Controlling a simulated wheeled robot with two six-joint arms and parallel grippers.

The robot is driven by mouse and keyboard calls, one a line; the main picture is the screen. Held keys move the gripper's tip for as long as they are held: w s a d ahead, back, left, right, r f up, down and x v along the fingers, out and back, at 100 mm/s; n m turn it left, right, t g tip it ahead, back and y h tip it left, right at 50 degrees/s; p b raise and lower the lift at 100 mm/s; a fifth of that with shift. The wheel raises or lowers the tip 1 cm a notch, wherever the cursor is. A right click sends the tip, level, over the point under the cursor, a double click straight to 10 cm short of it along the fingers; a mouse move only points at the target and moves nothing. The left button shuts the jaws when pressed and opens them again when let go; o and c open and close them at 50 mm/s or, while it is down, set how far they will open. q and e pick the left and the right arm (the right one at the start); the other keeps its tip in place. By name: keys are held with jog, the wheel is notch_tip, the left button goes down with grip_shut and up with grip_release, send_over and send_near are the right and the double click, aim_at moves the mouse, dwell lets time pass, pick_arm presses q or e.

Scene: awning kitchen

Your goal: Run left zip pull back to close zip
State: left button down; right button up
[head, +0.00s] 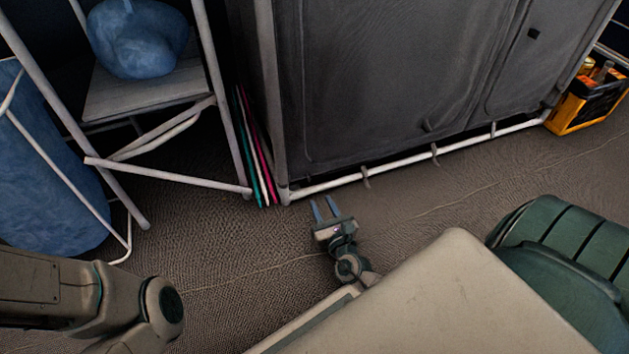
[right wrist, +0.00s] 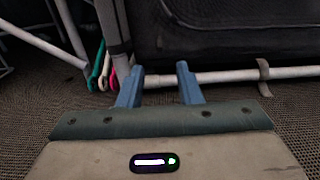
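The dark grey fabric cupboard front (head: 390,80) stands at the back and has two panels with seams along their edges. The left panel's seam runs down near the pale left post, but I cannot make out a zip pull on it. My right gripper (head: 322,201) is low over the floor, just in front of the cupboard's lower left corner. Its two blue fingers are apart with nothing between them. In the right wrist view, the gripper (right wrist: 160,70) points at the bottom rail (right wrist: 220,75) and the dark fabric (right wrist: 215,30). My left gripper is out of the picture.
A white-framed stand (head: 150,95) holds a blue bag (head: 138,38), with another blue bag (head: 45,170) at far left. An orange crate (head: 590,100) sits at right. Carpet (head: 420,195) before the cupboard is clear.

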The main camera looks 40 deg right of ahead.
jog(key=x, duration=0.8)
jog(key=shift+w+b, duration=0.25)
jog(key=shift+b, duration=0.1)
grip_shut()
